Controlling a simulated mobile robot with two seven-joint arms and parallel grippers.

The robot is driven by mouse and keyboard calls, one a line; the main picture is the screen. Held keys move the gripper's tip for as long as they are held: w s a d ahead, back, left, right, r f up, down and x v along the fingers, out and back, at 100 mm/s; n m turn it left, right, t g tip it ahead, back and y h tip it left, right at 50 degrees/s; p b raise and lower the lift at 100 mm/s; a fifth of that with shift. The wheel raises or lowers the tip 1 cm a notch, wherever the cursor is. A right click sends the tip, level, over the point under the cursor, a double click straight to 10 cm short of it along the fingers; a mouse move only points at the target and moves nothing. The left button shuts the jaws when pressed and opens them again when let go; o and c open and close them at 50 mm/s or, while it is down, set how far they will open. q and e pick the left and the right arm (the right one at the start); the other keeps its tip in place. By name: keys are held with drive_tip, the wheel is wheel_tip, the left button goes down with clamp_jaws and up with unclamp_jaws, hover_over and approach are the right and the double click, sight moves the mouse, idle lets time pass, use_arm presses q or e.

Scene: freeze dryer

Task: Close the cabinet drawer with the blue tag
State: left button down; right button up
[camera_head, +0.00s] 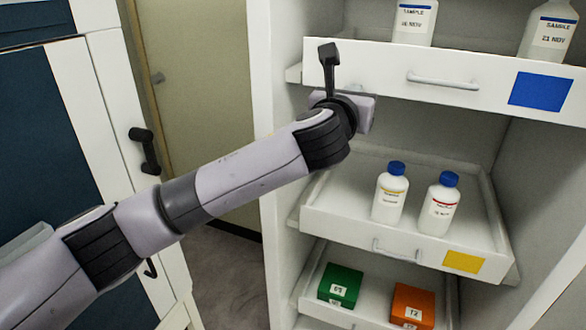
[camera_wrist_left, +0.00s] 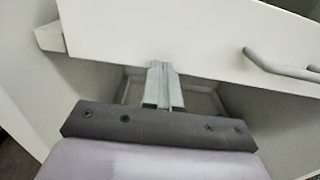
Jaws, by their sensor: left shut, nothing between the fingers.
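The drawer with the blue tag (camera_head: 540,91) is the top one in view in the head view, and its white front (camera_head: 390,68) stands out from the cabinet. It has a grey bar handle (camera_head: 442,81), which also shows at the right of the left wrist view (camera_wrist_left: 282,65). My left gripper (camera_head: 357,88) is at the left part of this front, left of the handle. In the left wrist view its fingers (camera_wrist_left: 158,68) are shut and empty, with tips at the front's lower edge; I cannot tell whether they touch. My right gripper is not in view.
White sample bottles (camera_head: 414,22) stand in the top drawer. Below, an open drawer with a yellow tag (camera_head: 463,262) holds two blue-capped bottles (camera_head: 390,192). A lower drawer holds a green box (camera_head: 340,286) and an orange box (camera_head: 413,306). A blue-panelled cabinet door (camera_head: 45,160) stands at the left.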

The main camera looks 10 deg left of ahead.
use_arm(q)
drive_tip(key=shift+a+r, duration=0.15)
drive_tip(key=shift+r, duration=0.25)
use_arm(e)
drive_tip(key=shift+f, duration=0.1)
